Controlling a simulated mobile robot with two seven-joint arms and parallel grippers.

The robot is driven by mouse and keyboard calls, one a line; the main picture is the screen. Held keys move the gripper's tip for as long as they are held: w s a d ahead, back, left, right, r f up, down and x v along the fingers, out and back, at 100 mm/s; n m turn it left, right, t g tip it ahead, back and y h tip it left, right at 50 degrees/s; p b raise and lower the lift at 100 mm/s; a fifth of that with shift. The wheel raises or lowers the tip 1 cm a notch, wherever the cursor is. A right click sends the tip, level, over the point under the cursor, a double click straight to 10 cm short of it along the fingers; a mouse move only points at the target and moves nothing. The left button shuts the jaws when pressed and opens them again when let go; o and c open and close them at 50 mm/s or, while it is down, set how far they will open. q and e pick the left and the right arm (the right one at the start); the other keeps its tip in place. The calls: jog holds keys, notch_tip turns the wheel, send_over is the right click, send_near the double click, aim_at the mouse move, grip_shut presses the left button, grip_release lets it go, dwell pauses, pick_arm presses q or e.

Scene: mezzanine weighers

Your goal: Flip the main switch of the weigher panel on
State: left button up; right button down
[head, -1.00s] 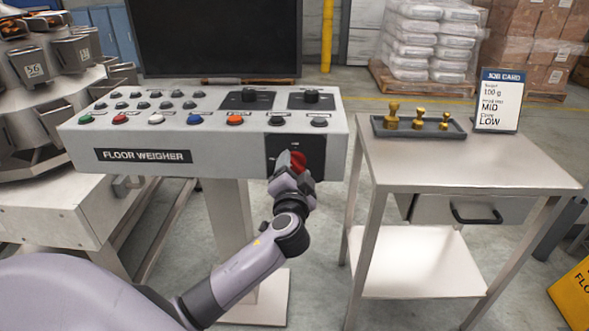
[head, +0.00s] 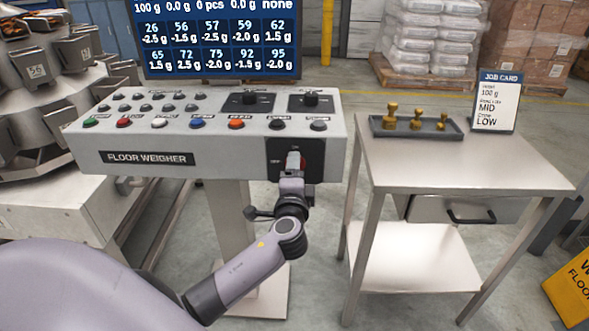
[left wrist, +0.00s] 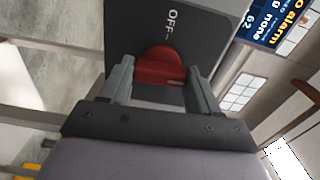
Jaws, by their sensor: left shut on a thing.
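The weigher panel (head: 225,137) is a grey console labelled FLOOR WEIGHER, with rows of buttons on its sloping top. Its main switch is a red handle (head: 294,160) on a black plate (head: 315,160) at the front right; the red handle also shows in the left wrist view (left wrist: 160,68). My left gripper (head: 292,172) is shut on the red handle, one finger on each side. The display (head: 220,38) above the console is lit with rows of numbers. My right gripper is in neither view.
A metal table (head: 460,170) stands to the right, with a tray (head: 416,127) of brass weights and a job card (head: 497,98). A yellow floor sign (head: 572,287) stands at the lower right. Pallets of sacks (head: 432,38) and boxes are behind.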

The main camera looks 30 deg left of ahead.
pick_arm(q)
jog(key=shift+m, duration=0.4)
jog(key=o, duration=1.1)
jog(key=shift+c, duration=0.2)
jog(key=shift+s, duration=0.15)
jog(key=v, duration=0.7)
jog(key=shift+f, duration=0.1)
jog(key=s+d+f+n+g+h, duration=0.1)
jog(key=s+d+f+n+h, duration=0.2)
jog(key=s+f, duration=0.3)
jog(key=s+d+f+n+g+h+p, duration=0.1)
jog(key=s+d+f+n+g+h, duration=0.1)
jog(key=s+d+f+n+h, duration=0.1)
jog(key=s+d+f+n+g+h, duration=0.1)
jog(key=s+d+f+n+h, duration=0.2)
jog(key=s+f, duration=0.7)
jog(key=s+d+h, duration=0.1)
jog(key=h, duration=0.1)
jog(key=shift+d+n+g+h+p, duration=0.3)
jog(key=shift+n+h, duration=0.1)
